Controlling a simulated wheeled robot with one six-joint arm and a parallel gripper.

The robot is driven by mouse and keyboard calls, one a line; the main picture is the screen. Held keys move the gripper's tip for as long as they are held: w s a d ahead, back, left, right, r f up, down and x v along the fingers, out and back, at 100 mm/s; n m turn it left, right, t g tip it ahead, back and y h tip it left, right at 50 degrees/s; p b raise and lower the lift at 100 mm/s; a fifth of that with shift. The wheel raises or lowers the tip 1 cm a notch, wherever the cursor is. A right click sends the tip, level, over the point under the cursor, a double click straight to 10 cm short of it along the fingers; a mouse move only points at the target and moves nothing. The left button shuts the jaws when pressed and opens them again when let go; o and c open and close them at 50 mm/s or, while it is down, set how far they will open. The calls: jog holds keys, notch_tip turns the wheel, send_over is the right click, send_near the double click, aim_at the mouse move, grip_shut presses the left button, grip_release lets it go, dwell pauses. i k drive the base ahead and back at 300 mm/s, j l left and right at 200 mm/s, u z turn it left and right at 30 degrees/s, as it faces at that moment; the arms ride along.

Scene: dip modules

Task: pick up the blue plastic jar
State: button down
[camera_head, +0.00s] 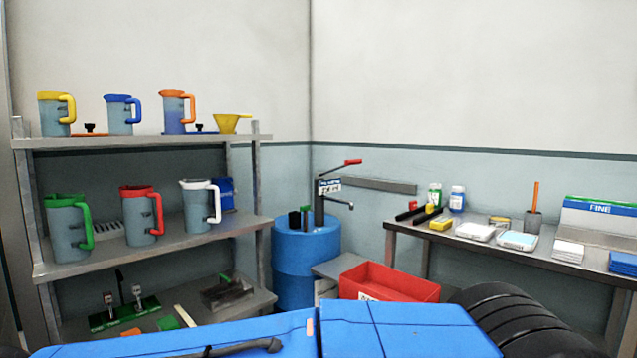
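The small blue plastic jar (457,199) with a whitish lid stands upright on the metal workbench (398,228) at the right, near its back left corner. My gripper is not in view.
A red bin (388,282), a blue drum (306,258) and black tires (515,318) stand lower down. Shelves with several jugs (141,215) stand left. Blue surfaces (400,330) fill the foreground.

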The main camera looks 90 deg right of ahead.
aim_at(457, 196)
jog(key=z, duration=3.95)
